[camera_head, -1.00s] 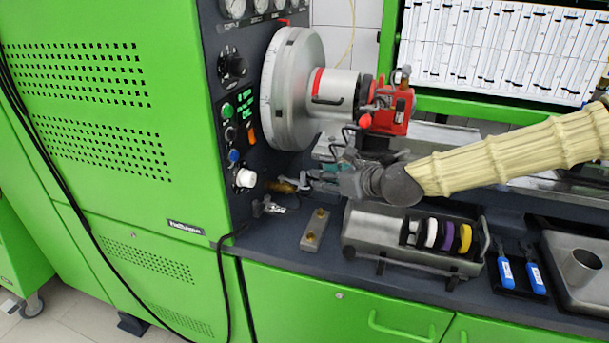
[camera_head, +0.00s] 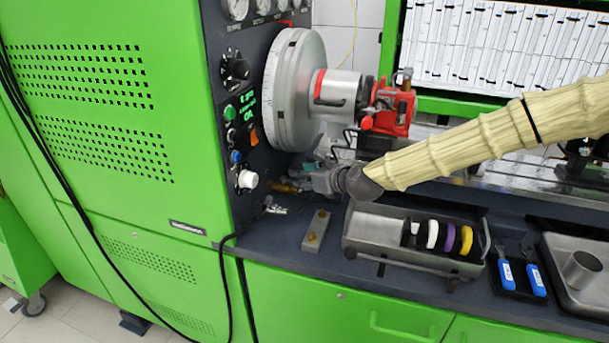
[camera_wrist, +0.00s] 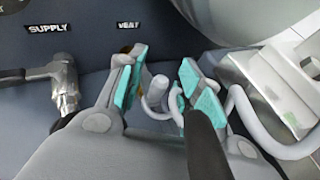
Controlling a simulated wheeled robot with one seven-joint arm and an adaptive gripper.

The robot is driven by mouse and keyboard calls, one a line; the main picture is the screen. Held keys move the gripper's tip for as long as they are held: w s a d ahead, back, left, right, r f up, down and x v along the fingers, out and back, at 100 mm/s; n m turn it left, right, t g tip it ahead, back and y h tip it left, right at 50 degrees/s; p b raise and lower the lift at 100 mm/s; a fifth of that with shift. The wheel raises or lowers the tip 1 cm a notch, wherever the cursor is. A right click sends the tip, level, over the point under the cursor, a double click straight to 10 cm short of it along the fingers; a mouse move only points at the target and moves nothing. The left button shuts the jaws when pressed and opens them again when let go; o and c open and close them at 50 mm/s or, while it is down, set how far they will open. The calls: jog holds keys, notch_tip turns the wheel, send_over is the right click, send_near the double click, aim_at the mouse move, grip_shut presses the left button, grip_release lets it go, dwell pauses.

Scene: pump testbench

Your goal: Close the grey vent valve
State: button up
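In the wrist view, the VENT label (camera_wrist: 128,24) is on the dark panel, with a brass fitting (camera_wrist: 126,48) below it, partly hidden by the left finger. My gripper (camera_wrist: 163,78) has its two teal-padded fingers apart. A grey rounded, hook-like piece (camera_wrist: 157,93), probably the grey vent valve's handle, shows in the gap; I cannot tell whether a pad touches it. In the head view, my gripper (camera_head: 308,181) is at the panel's lower right, just right of the brass fitting (camera_head: 284,187). The valve handle is hidden there.
The metal supply valve (camera_wrist: 66,85) is left of my fingers, under the SUPPLY label (camera_wrist: 48,28). The big steel disc (camera_head: 291,90) is above my gripper. A metal block (camera_head: 316,232) and a tray (camera_head: 375,228) with coloured rings lie below on the bench.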

jog(key=c, duration=0.7)
jog(key=shift+r, duration=0.1)
grip_shut()
jog(key=shift+d+r, duration=0.1)
